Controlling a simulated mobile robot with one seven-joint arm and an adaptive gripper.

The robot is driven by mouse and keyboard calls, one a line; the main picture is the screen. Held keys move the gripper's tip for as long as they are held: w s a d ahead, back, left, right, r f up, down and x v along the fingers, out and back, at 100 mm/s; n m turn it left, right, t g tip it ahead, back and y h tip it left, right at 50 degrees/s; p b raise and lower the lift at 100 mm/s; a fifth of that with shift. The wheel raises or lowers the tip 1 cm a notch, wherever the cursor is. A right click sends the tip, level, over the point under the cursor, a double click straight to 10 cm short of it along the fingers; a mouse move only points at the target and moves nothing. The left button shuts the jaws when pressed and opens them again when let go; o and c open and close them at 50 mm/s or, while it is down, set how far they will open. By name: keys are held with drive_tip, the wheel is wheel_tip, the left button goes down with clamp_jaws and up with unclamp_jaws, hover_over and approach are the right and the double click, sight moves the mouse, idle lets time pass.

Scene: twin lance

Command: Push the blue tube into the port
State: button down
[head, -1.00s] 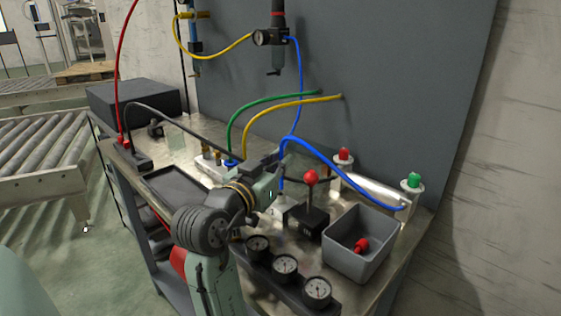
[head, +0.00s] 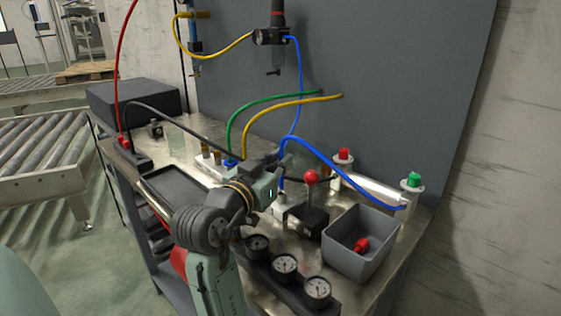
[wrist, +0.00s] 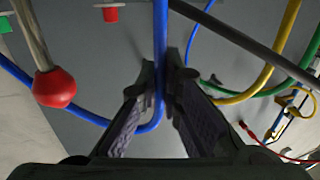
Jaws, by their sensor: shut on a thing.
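The blue tube (head: 330,161) arcs from my gripper to the green-capped end of the silver cylinder. My gripper (head: 284,155) is shut on the tube near its other end. In the wrist view the tube (wrist: 160,45) passes between the two fingers (wrist: 161,82) and bends to the left below. A short length of tube points down below the fingers, over a small white block (head: 280,209) beside the lever valve. That block appears to hold the port; its opening is hidden, so I cannot tell whether the tip is inside.
A red-knobbed lever (head: 311,177) stands close right of my gripper. A grey bin (head: 361,243) holds a red piece. Several gauges (head: 285,265) line the front edge. Green and yellow tubes (head: 285,101) rise behind, and a black hose crosses from the left.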

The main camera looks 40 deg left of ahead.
drive_tip(key=shift+f+b, duration=0.9)
drive_tip(key=shift+f, duration=0.3)
drive_tip(key=shift+r, duration=0.1)
drive_tip(key=shift+r+p, duration=0.65)
drive_tip(key=shift+r, duration=0.1)
drive_tip(key=shift+f+b, duration=0.65)
drive_tip(key=shift+f, duration=0.2)
idle(1.2)
drive_tip(key=c, duration=1.7)
unclamp_jaws()
